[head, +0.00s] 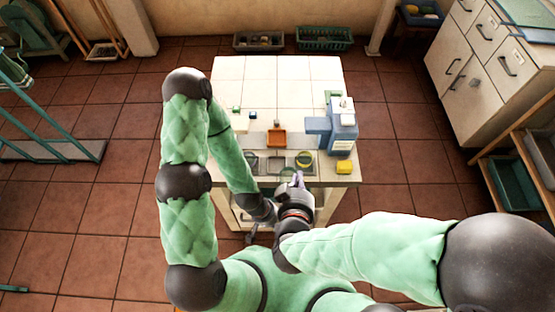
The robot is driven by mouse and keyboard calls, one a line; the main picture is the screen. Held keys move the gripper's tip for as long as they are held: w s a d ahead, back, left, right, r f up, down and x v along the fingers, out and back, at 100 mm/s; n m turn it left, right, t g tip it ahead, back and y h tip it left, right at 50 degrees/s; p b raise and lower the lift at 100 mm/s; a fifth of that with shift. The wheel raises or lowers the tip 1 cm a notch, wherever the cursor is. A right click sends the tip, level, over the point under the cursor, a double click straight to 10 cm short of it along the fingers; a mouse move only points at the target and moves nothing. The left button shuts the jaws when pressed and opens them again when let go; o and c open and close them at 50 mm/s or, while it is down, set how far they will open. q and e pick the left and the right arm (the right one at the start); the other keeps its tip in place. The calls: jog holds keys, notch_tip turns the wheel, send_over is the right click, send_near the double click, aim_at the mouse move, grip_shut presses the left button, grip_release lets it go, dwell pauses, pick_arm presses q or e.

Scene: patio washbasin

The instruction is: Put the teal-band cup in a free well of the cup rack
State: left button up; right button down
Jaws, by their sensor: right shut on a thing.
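The cup rack (264,166) is a dark row of wells along the near edge of the tiled counter. My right gripper (296,181) is just in front of the rack, shut on a small cup with a teal-green rim (287,172), which seems to be the teal-band cup. The gripper hides much of this cup, so its tilt is unclear. My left gripper (251,236) is low in front of the counter, small and dark; its jaws cannot be made out.
On the counter are an orange-brown box (276,138), a blue-and-white dispenser (343,128), a yellow sponge-like block (345,167) and small items (252,114) at left. The back of the counter (280,80) is clear. Cabinets (470,90) stand far right.

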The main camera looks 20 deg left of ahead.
jog(key=w+a+f+b, duration=0.2)
jog(key=w+f+b, duration=0.1)
jog(key=w+f, duration=0.1)
jog(key=w+a+f+b, duration=0.2)
jog(key=w+f+b, duration=0.1)
jog(key=w+f, duration=0.1)
jog(key=w+a+f+b, duration=0.3)
jog(key=f, duration=0.2)
jog(key=shift+w+b, duration=0.4)
jog(key=shift+r, duration=0.1)
jog(key=c, duration=1.9)
grip_release()
jog(key=o, duration=0.5)
